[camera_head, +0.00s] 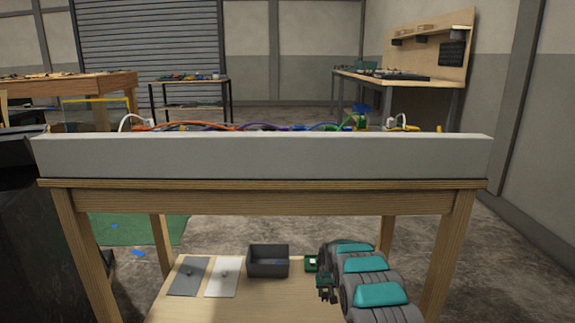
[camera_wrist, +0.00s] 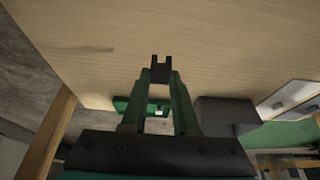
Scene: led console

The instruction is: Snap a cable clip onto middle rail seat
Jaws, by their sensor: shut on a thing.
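My gripper (camera_wrist: 160,84) is shut on a small dark clip (camera_wrist: 161,70) in the wrist view. The clip sits between the green fingertips, and its notched end points away from the gripper. In the head view my gripper (camera_head: 326,290) is low at the right, by the lower wooden shelf; the clip cannot be made out there. A long pale grey panel (camera_head: 262,157) runs along the tabletop's front edge. Orange, purple, blue and green cables (camera_head: 240,127) show just above it. No rail or middle seat can be made out; the panel hides most of the tabletop.
On the lower shelf (camera_head: 212,309) are a dark open bin (camera_head: 268,262), a grey plate (camera_head: 190,276), a white plate (camera_head: 223,277) and a small green board (camera_head: 311,263). The board (camera_wrist: 125,106) and bin (camera_wrist: 226,110) also show in the wrist view. Table legs flank the shelf.

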